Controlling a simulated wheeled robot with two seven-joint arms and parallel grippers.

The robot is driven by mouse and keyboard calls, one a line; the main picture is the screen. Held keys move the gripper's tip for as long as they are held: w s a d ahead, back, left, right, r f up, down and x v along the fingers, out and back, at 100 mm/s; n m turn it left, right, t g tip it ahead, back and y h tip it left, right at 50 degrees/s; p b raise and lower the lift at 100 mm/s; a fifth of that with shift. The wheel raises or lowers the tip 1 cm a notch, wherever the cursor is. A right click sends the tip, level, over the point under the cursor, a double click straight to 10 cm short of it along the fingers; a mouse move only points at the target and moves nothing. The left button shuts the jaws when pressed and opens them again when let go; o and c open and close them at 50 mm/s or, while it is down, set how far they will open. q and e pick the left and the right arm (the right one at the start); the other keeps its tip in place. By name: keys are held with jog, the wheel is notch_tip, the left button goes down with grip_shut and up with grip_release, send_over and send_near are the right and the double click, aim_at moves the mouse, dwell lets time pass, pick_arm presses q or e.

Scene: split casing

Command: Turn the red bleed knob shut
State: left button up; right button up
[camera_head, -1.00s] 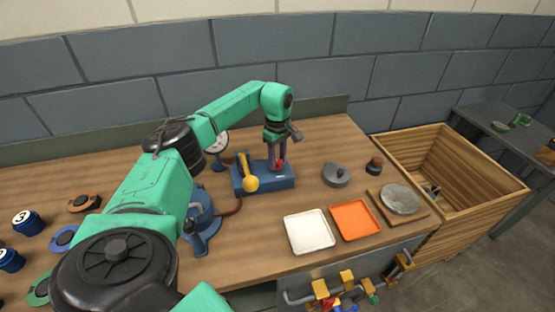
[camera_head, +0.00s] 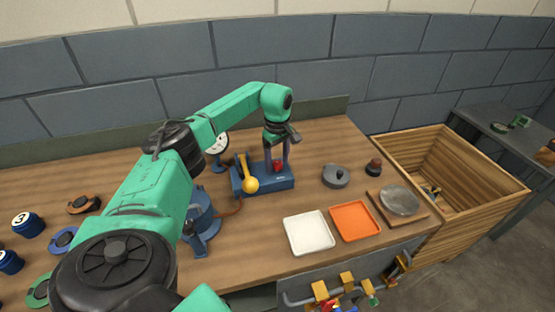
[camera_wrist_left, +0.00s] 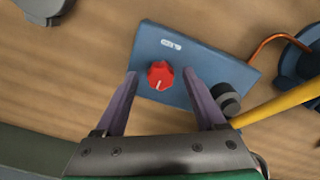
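The red bleed knob (camera_head: 278,166) sits on top of a blue block (camera_head: 281,183) on the bench. In the left wrist view the knob (camera_wrist_left: 160,74) shows a pale pointer mark toward the lower edge of the picture. My left gripper (camera_head: 277,168) points down over the block. Its two purple fingers (camera_wrist_left: 160,75) are open, one on each side of the knob, with a visible gap on both sides. A yellow lever (camera_head: 248,175) stands on the block's left part. My right gripper is not in view.
A white tray (camera_head: 309,232) and an orange tray (camera_head: 354,221) lie in front. A grey lidded part (camera_head: 336,176) stands right of the block. A blue pump body (camera_head: 201,213) with a copper-coloured pipe and a gauge (camera_head: 216,143) are to the left, close to my arm.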

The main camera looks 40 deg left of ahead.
aim_at(277, 163)
pick_arm(q)
jog(key=shift+r, duration=0.1)
jog(key=shift+r, duration=0.35)
notch_tip(277, 163, up, 14)
jog(key=b, duration=0.1)
jog(key=shift+f+b, duration=0.15)
jog(key=shift+b, duration=0.15)
